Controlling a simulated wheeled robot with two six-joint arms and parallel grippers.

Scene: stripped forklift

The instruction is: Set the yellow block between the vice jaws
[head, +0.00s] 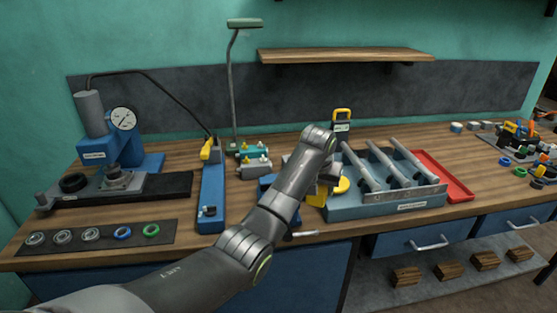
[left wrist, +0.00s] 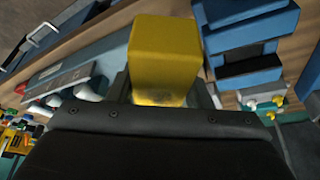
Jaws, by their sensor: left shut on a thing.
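The yellow block (head: 317,199) is held in my left gripper (head: 327,186), above the front part of the bench. In the left wrist view the yellow block (left wrist: 163,52) fills the space between the fingers, which are mostly hidden. The blue vice (head: 266,183) is left of the gripper in the head view, largely hidden behind my forearm. In the left wrist view the vice (left wrist: 245,35) stands to the right of the block, with a dark gap between its blue jaws. The block is apart from the vice. My right gripper is not in view.
A blue-grey tray (head: 385,206) with several metal tubes is close on the gripper's right, with a red tray (head: 440,175) beyond. A blue bar tool (head: 211,195) and a press (head: 105,145) stand left. A yellow-handled object (head: 342,118) stands behind.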

